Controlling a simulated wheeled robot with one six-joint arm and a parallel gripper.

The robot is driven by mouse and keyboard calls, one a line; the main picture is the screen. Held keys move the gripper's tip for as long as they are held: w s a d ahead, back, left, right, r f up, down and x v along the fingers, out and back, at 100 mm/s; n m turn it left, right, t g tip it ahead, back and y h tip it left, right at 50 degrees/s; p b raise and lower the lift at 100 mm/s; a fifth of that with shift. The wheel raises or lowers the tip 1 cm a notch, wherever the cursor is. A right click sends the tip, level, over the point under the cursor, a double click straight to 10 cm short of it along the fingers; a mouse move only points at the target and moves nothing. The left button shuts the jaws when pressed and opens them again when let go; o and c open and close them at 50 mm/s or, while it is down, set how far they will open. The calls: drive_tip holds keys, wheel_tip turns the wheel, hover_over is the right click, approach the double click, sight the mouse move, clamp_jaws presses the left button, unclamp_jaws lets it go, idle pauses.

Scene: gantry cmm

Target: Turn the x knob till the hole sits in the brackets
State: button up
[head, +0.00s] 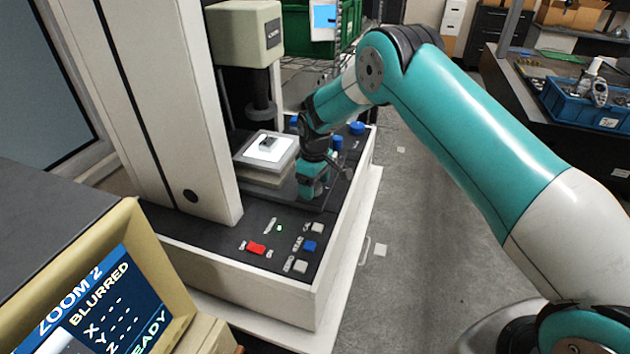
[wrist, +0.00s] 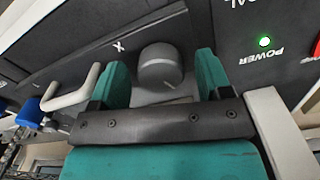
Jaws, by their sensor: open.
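The x knob (wrist: 160,68) is a dark grey round knob on the black panel, marked with an X beside it, in the wrist view. My gripper (head: 312,190) is low over the machine's panel in the head view, and hides the knob there. In the wrist view its two teal fingers are open, one on each side of the knob, with visible gaps. The monitor (head: 105,300) at the lower left reads ZOOM 2, BLURRED, dashes for X, Y and Z, and READY. Its picture is cut off, so hole and brackets do not show. A small dark part (head: 267,143) sits on the lit stage (head: 250,157).
A pale handle (wrist: 72,92) stands left of the knob in the wrist view. A green power light (wrist: 264,41) is at the right. A red switch (head: 256,248) and a blue button (head: 309,245) are on the front panel. A pale column (head: 165,110) rises at left.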

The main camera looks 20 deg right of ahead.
drive_tip(key=shift+f, duration=0.1)
drive_tip(key=c, duration=0.9)
drive_tip(key=shift+m+b, duration=0.4)
drive_tip(key=shift+b, duration=0.05)
drive_tip(key=shift+f+m+b, duration=0.15)
drive_tip(key=shift+m+b, duration=0.75)
drive_tip(key=shift+m, duration=0.1)
drive_tip(key=m+b, duration=0.2)
drive_tip(key=m, duration=0.2)
drive_tip(key=shift+m+b, duration=0.3)
drive_tip(key=m+b, duration=0.1)
drive_tip(key=m, duration=0.2)
drive_tip(key=shift+m, duration=0.3)
drive_tip(key=shift+a+r+m+b, duration=0.15)
drive_tip(key=shift+m+b, duration=0.55)
drive_tip(key=shift+m, duration=1.3)
